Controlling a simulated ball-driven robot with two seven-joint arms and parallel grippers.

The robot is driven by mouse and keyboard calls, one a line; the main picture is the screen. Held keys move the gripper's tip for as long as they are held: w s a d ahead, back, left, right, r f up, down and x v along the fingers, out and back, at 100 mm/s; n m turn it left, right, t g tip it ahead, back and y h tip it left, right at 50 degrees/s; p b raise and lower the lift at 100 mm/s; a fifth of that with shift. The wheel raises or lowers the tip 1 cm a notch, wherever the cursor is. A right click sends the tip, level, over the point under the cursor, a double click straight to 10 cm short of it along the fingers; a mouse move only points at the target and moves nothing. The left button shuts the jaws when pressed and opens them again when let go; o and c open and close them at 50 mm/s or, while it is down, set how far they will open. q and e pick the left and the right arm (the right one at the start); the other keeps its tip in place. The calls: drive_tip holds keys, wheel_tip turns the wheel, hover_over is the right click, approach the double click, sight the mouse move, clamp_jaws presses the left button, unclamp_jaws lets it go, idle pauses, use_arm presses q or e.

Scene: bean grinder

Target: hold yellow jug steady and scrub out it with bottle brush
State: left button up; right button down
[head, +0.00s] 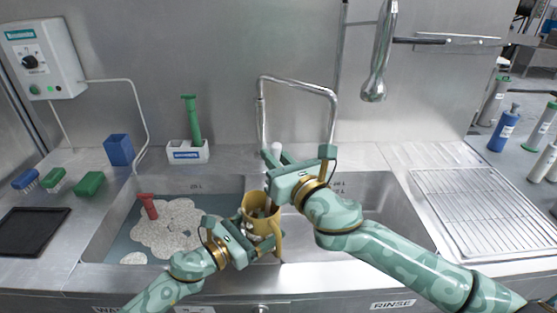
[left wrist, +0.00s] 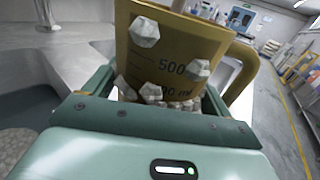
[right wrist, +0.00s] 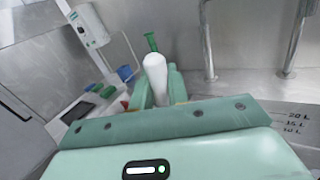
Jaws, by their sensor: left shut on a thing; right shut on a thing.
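The yellow jug (head: 262,226) is over the divider between the two sink basins. The left wrist view shows its wall (left wrist: 180,50) with volume marks and pale lumps of foam on it. My left gripper (head: 247,232) is shut on the jug. My right gripper (head: 279,160) is above the jug and shut on the bottle brush, whose white handle end (head: 277,148) sticks up between the fingers. The handle also shows in the right wrist view (right wrist: 156,78). The brush head is hidden; I cannot tell how deep it sits in the jug.
The left basin holds foam (head: 175,232) and a red-handled tool (head: 148,207). A green brush (head: 191,118) stands in a white holder (head: 187,153) behind it. The faucet (head: 262,110) rises behind my grippers. A wire drainboard (head: 470,205) lies clear on the right.

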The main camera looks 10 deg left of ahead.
drive_tip(key=shift+s+a, duration=0.25)
drive_tip(key=shift+a, duration=0.55)
wheel_tip(320, 180, up, 16)
drive_tip(key=s+d, duration=0.1)
drive_tip(key=shift+d, duration=0.15)
idle(2.0)
idle(0.8)
use_arm(q)
drive_tip(key=o, duration=0.9)
